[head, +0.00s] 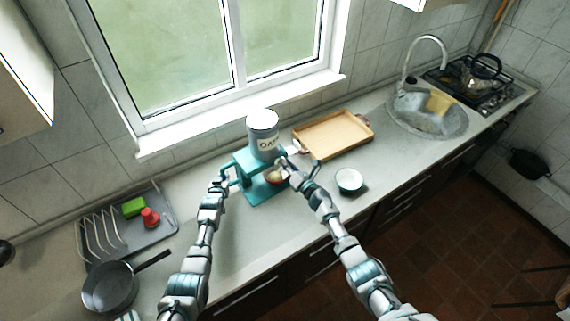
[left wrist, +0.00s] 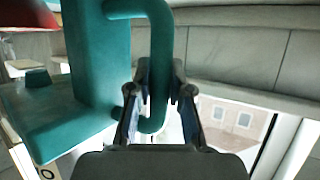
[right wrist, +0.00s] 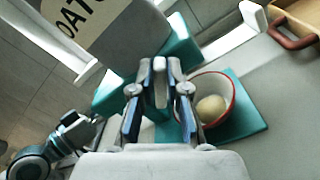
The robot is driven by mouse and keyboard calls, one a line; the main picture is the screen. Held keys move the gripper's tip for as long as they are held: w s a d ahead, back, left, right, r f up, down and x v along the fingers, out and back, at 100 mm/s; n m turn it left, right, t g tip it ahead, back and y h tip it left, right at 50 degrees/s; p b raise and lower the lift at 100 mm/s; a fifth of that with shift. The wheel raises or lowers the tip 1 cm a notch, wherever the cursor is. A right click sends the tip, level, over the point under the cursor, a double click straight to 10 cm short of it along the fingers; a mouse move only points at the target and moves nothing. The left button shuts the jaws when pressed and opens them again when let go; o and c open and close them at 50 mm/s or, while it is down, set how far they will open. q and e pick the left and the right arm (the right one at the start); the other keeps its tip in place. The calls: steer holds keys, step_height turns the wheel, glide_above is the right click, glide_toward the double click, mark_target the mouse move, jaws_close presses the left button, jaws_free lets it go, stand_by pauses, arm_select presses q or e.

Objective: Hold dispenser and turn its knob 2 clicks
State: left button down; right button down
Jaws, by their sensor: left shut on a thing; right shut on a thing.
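The teal dispenser (head: 250,162) stands on the counter below the window, with a white-grey canister (head: 263,134) on top lettered like "OATS". My left gripper (head: 228,180) is shut on the dispenser's teal side handle (left wrist: 160,40), which passes between its fingers in the left wrist view. My right gripper (head: 290,163) is at the dispenser's front right. In the right wrist view its fingers are shut on the pale knob (right wrist: 160,82). A red-rimmed bowl (right wrist: 226,112) with a beige heap in it sits on the teal base under the canister.
A grey dish rack (head: 160,207) with green and red items and a pan (head: 108,289) are at left. The sink (head: 428,118) and stove are far right.

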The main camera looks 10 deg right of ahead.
steer(key=m, duration=0.3)
steer(key=d+f+m, duration=0.1)
steer(key=m, duration=0.3)
steer(key=f+m, duration=0.1)
steer(key=m, duration=0.2)
steer(key=shift+w+d+m, duration=0.25)
steer(key=shift+d+m, duration=0.05)
steer(key=shift+d, duration=0.05)
steer(key=shift+f, duration=0.15)
steer(key=c, duration=1.3)
jaws_free()
steer(key=shift+o, duration=0.7)
steer(key=shift+a, duration=0.2)
steer(key=shift+a, duration=0.1)
steer(key=shift+s, duration=0.1)
